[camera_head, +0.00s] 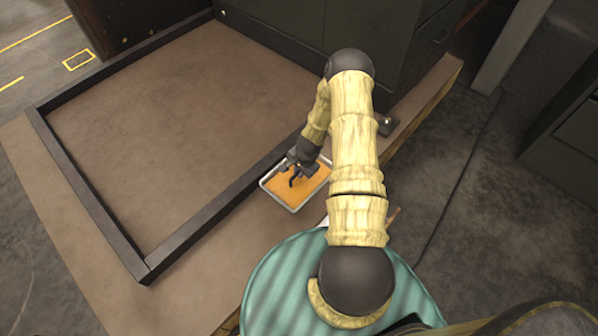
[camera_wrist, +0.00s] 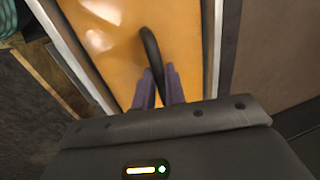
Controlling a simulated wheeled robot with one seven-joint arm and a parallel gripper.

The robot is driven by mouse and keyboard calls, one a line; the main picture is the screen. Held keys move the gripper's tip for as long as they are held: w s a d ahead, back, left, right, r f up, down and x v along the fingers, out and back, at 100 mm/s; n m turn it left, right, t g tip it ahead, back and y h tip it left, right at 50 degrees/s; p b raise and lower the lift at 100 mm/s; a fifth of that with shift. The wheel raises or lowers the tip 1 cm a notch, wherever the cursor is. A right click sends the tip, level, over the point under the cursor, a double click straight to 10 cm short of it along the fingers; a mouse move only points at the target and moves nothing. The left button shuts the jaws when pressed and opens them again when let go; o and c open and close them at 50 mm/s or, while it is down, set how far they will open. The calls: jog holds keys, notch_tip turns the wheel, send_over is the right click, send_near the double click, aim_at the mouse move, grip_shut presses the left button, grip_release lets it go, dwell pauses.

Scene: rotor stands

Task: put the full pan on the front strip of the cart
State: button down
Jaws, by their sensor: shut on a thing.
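The pan (camera_head: 276,198) is a shallow silvery rectangular tray filled with a level orange content (camera_head: 312,186). A dark curved handle (camera_wrist: 151,48) rises over its middle. My gripper (camera_wrist: 158,86) is shut on this handle, with a finger on each side of it. In the head view my gripper (camera_head: 296,172) is above the pan and hides part of it. The pan looks level, over the front strip (camera_head: 220,240) of the cart, close beside the dark rail (camera_head: 210,213). I cannot tell whether its underside touches the strip.
Behind the rail is a wide, bare brown cart top (camera_head: 180,130) framed by dark rails. A dark cabinet (camera_head: 380,40) stands at the back. The strip left of the pan is clear. A green ribbed round surface (camera_head: 280,280) lies close to the pan's near side.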

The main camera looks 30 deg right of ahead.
jog(key=shift+f, duration=0.1)
jog(key=shift+s+d+f+b+x, duration=0.15)
jog(key=shift+s+b+x, duration=0.35)
jog(key=shift+b+x, duration=1.7)
jog(key=shift+s+d+f+b+x, duration=0.15)
jog(key=shift+s+b+x, duration=0.3)
jog(key=shift+b+x, duration=1.75)
jog(key=shift+s+d+b+x, duration=0.2)
jog(key=shift+s+b+x, duration=0.3)
jog(key=shift+b+x, duration=1.7)
jog(key=shift+p+x, duration=0.9)
jog(key=shift+p, duration=0.05)
jog(key=c, duration=1.4)
grip_release()
jog(key=shift+o, duration=0.2)
jog(key=p+v, duration=0.3)
jog(key=v, duration=1.4)
jog(key=shift+s+d+r, duration=0.15)
jog(key=shift+r, duration=0.05)
